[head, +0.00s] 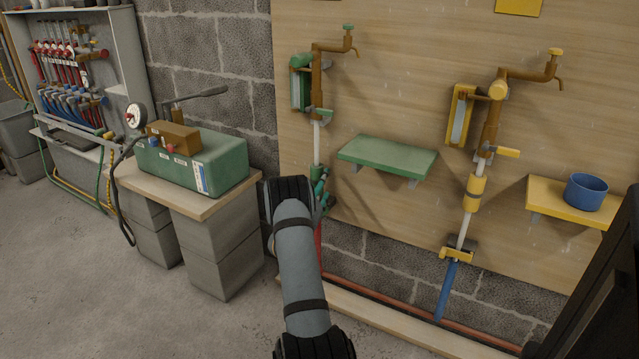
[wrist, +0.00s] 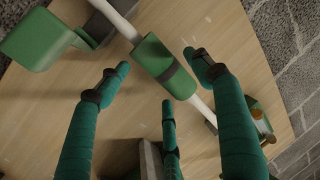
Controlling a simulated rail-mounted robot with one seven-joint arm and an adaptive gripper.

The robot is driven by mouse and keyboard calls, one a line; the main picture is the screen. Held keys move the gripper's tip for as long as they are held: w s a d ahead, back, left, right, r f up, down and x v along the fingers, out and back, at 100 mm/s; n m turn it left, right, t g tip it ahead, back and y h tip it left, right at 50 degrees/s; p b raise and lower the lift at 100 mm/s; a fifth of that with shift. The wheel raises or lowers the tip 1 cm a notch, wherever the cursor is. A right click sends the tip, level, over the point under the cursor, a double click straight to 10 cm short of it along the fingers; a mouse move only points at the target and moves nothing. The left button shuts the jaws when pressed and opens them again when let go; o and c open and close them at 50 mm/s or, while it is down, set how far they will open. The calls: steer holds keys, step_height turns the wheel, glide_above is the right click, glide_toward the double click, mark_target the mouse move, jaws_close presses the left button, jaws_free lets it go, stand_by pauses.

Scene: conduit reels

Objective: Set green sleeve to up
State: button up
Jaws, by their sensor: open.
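The green sleeve (head: 316,172) sits on a white pipe on the left side of the wooden board, below a green-handled tap. Its lower part is hidden by my gripper (head: 323,192) in the head view. In the wrist view the green sleeve (wrist: 152,55) is a green cylinder with a dark band, on the slanting white pipe. My gripper (wrist: 157,65) has green fingers, spread open on either side of the sleeve, with a third finger below. No finger clearly grips it; whether any touches it I cannot tell.
A green shelf (head: 388,155) juts out right of the pipe. A yellow sleeve (head: 475,193) is on a second pipe, near a yellow shelf (head: 550,202) with a blue cup (head: 586,191). A bench with a green box (head: 205,165) stands left.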

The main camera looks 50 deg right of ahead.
steer(key=shift+x, duration=1.5)
steer(key=shift+w, duration=0.1)
steer(key=shift+c, duration=0.4)
steer(key=c, duration=1.5)
steer(key=shift+r, duration=0.1)
jaws_close()
